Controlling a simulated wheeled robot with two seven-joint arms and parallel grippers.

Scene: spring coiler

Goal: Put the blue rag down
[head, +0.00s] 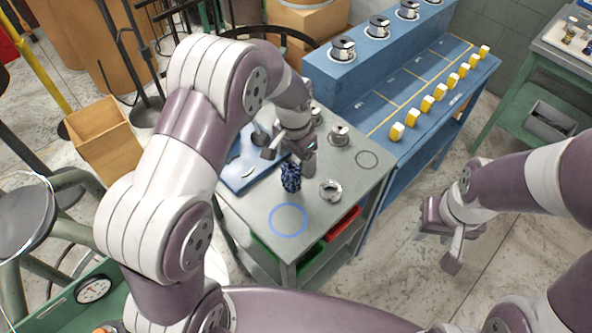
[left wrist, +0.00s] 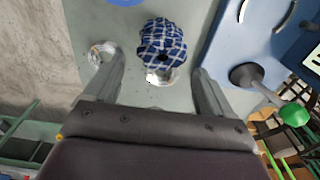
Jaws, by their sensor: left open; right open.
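The blue-and-white checked rag (head: 290,177) is a bunched upright clump at the grey table (head: 335,215), just behind a blue ring mark (head: 288,220). In the left wrist view the rag (left wrist: 163,42) shows ahead of and between the fingers, with a shiny metal piece (left wrist: 160,77) at its near edge. I cannot tell whether the rag rests on that piece. My left gripper (head: 288,157) is open just above the rag; its fingers (left wrist: 158,88) look apart from it. My right gripper (head: 442,236) is open and empty, over the floor to the right.
A metal ring (head: 330,190) lies right of the rag. A blue bench (head: 415,75) with yellow-white blocks stands behind right. The table's front area is clear.

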